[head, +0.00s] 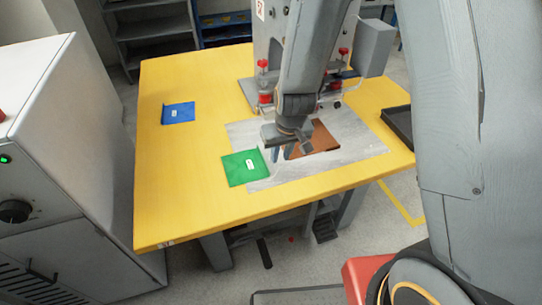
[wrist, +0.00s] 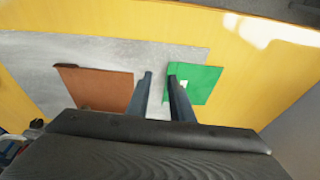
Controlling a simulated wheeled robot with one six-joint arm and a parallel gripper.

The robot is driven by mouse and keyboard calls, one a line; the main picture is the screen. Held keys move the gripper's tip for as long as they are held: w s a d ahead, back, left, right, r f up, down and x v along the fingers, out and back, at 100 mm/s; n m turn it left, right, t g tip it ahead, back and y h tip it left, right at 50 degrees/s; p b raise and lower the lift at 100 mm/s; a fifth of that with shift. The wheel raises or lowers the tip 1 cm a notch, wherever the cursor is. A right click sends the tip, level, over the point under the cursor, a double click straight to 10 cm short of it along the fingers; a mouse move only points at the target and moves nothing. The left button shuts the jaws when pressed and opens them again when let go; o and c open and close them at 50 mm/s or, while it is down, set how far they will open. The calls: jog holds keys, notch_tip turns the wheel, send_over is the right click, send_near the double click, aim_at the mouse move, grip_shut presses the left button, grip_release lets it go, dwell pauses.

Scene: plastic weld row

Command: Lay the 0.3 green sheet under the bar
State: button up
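The green sheet (head: 240,172) with a small white label lies flat, partly on the grey plate (head: 345,165) and partly on the yellow table. It also shows in the wrist view (wrist: 200,80), just right of my fingers, its left edge partly covered by one finger. My gripper (head: 280,154) is over the plate, right of the green sheet, with fingers pointing down. In the wrist view the fingers (wrist: 159,76) stand apart with nothing between them. The grey welding machine (head: 265,50) stands at the back. My arm hides its middle, and I cannot make out the bar clearly.
A brown sheet (head: 322,137) lies on the plate just right of my gripper. A blue labelled sheet (head: 178,113) lies at the table's far left. A dark tray (head: 398,122) sits at the right edge. The table's left front is clear.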

aim_at(269, 171)
jog(key=shift+w+a+b+x, duration=0.1)
jog(key=shift+a+b+x, duration=0.3)
jog(key=shift+b+x, duration=1)
jog(key=shift+w+a+b+x, duration=0.1)
jog(key=shift+a+b+x, duration=0.35)
jog(key=shift+x, duration=1.85)
jog(key=shift+a+b+x, duration=0.3)
jog(key=shift+b+x, duration=0.7)
jog(key=shift+x, duration=0.85)
jog(key=shift+r, duration=0.15)
grip_shut()
jog(key=shift+r+p, duration=0.65)
jog(key=shift+p, duration=0.05)
